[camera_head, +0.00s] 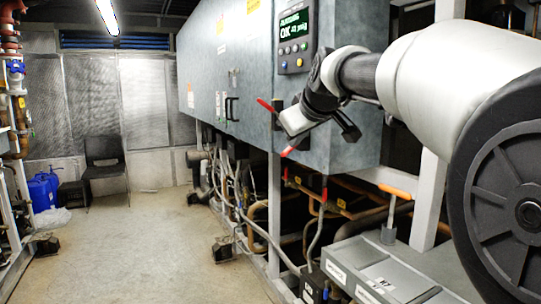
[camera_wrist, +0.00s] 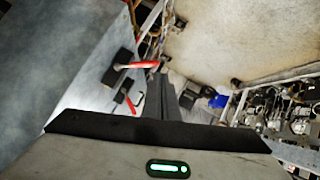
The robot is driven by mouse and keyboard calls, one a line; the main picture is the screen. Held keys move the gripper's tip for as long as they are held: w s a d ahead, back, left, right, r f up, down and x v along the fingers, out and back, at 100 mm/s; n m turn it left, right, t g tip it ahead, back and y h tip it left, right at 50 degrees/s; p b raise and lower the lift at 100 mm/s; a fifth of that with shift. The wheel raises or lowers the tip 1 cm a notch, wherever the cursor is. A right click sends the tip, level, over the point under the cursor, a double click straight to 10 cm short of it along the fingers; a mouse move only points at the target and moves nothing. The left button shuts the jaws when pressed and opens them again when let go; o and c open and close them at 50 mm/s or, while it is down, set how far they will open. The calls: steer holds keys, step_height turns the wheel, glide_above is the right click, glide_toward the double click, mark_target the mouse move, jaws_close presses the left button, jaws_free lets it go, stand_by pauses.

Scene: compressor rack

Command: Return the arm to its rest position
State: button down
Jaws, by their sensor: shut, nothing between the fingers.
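My gripper (camera_head: 294,121) is at the end of my arm, which reaches in from the right in the head view. It hangs in front of the lower part of the blue-grey control cabinet (camera_head: 222,70). In the wrist view the dark fingers of my gripper (camera_wrist: 161,78) are together, with nothing between them. Red levers (camera_wrist: 145,65) on black blocks lie close to the left of the fingers in that view. A red lever (camera_head: 265,105) also shows beside my gripper in the head view. I cannot tell the exact gap.
Pipes and hoses (camera_head: 240,200) run below the cabinet. An orange-handled valve (camera_head: 394,191) stands at lower right. The floor (camera_head: 150,240) is clear at centre left. A black chair (camera_head: 105,160) and blue jugs (camera_head: 42,190) stand at the back. A pipe rack (camera_head: 15,130) lines the left.

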steer(key=s+d+f+m+g, duration=0.1)
steer(key=s+f+m+g, duration=0.1)
steer(key=s+f, duration=0.8)
steer(key=s+d+f+m+g+h+p, duration=0.15)
steer(key=s+f, duration=0.45)
steer(key=s, duration=0.8)
steer(key=s+d+f+m+g, duration=0.1)
steer(key=s+f+m+g, duration=0.15)
steer(key=s+f, duration=0.75)
step_height(320, 180, up, 22)
steer(key=s+p, duration=0.1)
steer(key=p, duration=1.8)
steer(key=shift+a+m, duration=0.3)
steer(key=shift+r, duration=0.1)
